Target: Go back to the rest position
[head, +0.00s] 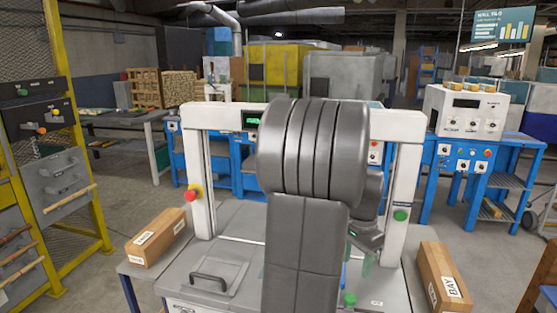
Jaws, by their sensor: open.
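My arm fills the middle of the head view, in front of a white-framed machine (202,170) with a grey bed (225,250). My gripper (363,252) is partly in view low behind the arm, between the arm and the machine's right post. It points down over the bed and is open. I see nothing held in it, but the arm hides much of it and the bed below.
Labelled wooden blocks lie on the left (155,237) and right (443,277) of the machine. A red stop button (191,194) is on its left post. A yellow rack (75,150) stands left, blue workbenches (478,160) behind. Open floor shows at left.

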